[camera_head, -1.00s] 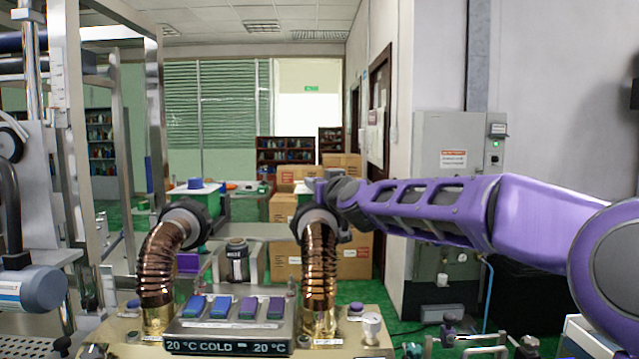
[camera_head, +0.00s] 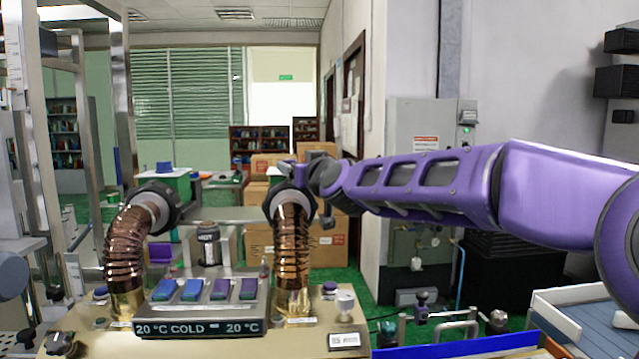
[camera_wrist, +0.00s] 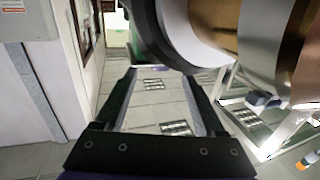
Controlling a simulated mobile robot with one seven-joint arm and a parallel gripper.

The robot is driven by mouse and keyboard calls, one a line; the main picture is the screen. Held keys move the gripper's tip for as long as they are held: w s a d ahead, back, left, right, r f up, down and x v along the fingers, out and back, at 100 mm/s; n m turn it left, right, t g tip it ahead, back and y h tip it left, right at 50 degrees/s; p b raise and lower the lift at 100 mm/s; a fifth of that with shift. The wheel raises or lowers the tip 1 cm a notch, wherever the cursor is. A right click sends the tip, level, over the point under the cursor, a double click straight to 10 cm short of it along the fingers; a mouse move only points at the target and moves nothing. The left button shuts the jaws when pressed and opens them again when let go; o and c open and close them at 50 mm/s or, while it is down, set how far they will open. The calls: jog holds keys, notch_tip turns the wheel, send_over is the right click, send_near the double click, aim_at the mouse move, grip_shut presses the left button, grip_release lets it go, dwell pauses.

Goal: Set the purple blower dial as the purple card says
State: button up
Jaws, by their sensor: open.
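My gripper (camera_head: 300,172) is at the top of the right copper hose (camera_head: 292,245), close to its dark nozzle ring (camera_head: 290,203). In the wrist view the jaws (camera_wrist: 160,78) are apart with nothing between them. The console has blue switches (camera_head: 165,290) and purple switches (camera_head: 220,289), and its display (camera_head: 198,328) reads "20 °C COLD - 20 °C". A pale knob (camera_head: 345,304) and a small purple-topped button (camera_head: 329,289) are right of the right hose. A dark knob (camera_head: 62,343) is at the front left. I cannot tell which is the blower dial. No purple card is readable.
The left copper hose (camera_head: 130,245) rises beside the console. A dark jar (camera_head: 208,245) stands behind it. Metal frame posts (camera_head: 122,110) are on the left. A grey cabinet (camera_head: 425,180) and blue-edged trays (camera_head: 570,310) are on the right. Cardboard boxes (camera_head: 262,240) are behind.

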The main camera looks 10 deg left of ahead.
jog(key=p+v, duration=0.3)
jog(key=v, duration=1)
dwell(0.7)
jog(key=shift+w+a+f, duration=0.1)
